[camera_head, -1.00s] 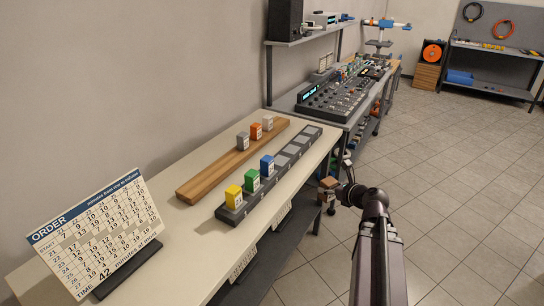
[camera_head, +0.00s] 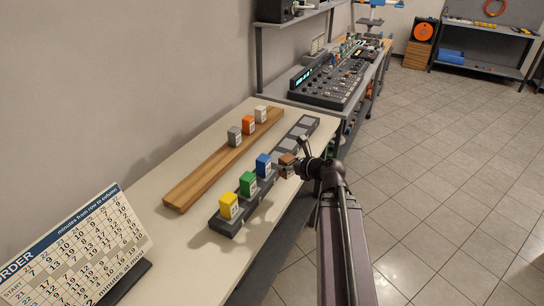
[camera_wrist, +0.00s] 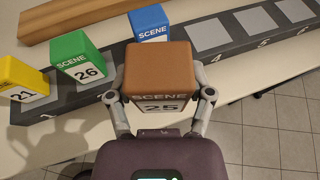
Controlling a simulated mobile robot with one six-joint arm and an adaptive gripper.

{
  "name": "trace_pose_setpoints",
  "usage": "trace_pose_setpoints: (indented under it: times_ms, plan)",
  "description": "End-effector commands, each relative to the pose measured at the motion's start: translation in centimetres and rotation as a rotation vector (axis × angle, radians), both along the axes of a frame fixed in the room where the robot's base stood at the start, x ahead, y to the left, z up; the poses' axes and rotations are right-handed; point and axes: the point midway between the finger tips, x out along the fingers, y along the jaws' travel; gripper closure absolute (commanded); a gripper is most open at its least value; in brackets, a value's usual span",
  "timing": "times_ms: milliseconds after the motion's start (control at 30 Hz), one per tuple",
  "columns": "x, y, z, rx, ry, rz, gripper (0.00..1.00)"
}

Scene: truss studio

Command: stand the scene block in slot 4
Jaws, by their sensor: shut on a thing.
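My gripper (camera_wrist: 160,100) is shut on a brown scene block (camera_wrist: 158,65) marked "SCENE 25". In the head view the brown block (camera_head: 286,166) is close beside the blue block, at the near edge of the dark slot rack (camera_head: 232,226). In the wrist view the slot 4 pad (camera_wrist: 207,33) is bare and lies ahead and to the right of the held block. Yellow (camera_wrist: 20,82), green (camera_wrist: 80,58) and blue (camera_wrist: 150,25) scene blocks stand in the first slots. The held block's height above the rack is hard to tell.
A wooden rail (camera_head: 190,193) behind the rack carries grey (camera_head: 235,136), orange (camera_head: 248,127) and white (camera_head: 261,113) blocks. An order board (camera_head: 75,250) stands at the front left. A mixing desk (camera_head: 335,85) is beyond. Bare pads 5 (camera_wrist: 254,21) and 6 (camera_wrist: 293,13) lie past slot 4.

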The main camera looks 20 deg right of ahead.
Motion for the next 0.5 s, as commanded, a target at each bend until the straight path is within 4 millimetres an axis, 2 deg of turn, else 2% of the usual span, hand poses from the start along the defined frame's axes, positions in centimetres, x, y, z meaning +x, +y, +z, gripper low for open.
trace_pose_setpoints:
  times_ms: [367,500]
  plan:
    - [0.03,-0.18,0.04,0.001,0.000,-0.001,0.84]
    - [0.70,-0.41,0.30,0.000,0.000,0.009,0.84]
